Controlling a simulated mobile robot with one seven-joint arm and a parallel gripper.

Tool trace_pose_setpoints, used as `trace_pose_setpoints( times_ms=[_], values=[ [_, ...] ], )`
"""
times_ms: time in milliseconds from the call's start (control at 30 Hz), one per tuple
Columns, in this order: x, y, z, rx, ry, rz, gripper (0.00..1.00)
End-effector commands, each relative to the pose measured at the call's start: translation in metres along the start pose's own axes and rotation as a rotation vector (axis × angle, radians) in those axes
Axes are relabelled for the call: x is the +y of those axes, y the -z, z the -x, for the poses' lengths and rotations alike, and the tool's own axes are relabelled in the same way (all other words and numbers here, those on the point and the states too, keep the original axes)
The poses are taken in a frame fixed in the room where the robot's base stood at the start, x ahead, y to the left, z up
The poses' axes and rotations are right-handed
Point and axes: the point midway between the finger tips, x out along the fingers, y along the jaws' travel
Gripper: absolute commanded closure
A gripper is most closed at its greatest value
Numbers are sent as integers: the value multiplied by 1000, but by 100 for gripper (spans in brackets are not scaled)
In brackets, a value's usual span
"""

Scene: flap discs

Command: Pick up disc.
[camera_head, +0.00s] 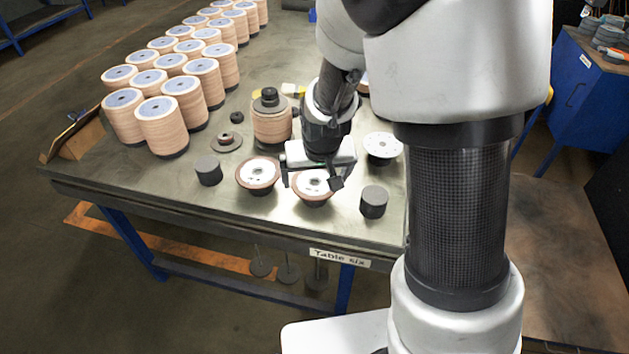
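A flap disc with a brown rim and white face (313,185) lies near the front edge of the table. My gripper (311,182) is over this disc, with one finger to its left and one to its right, set apart. I cannot tell whether the fingers touch the disc. A second brown-rimmed disc (257,173) lies just to the left. A white disc (383,146) sits on a dark support to the right, behind the gripper.
Dark cylinders stand at left (208,170) and right (374,201) of the discs. A disc stack with a dark top (271,122) stands behind. Many tall stacks (163,125) fill the table's left side. The table (225,207) has bare room at front left.

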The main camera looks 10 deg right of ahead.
Motion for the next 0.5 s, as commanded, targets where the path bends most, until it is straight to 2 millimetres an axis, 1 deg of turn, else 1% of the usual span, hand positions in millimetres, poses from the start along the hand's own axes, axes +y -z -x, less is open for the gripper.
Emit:
trace_pose_setpoints(
  times_ms=[33, 167, 200, 367, 433, 500],
  values=[
    [0, 0, 0, 0, 0, 0, 14],
    [0, 0, 0, 0, 0, 0, 35],
    [0, 0, 0, 1, 0, 0, 37],
    [0, 0, 1, 1, 0, 0, 37],
    [0, 2, 4, 3, 1, 0, 37],
    [0, 6, 11, 5, 1, 1, 37]
  ],
)
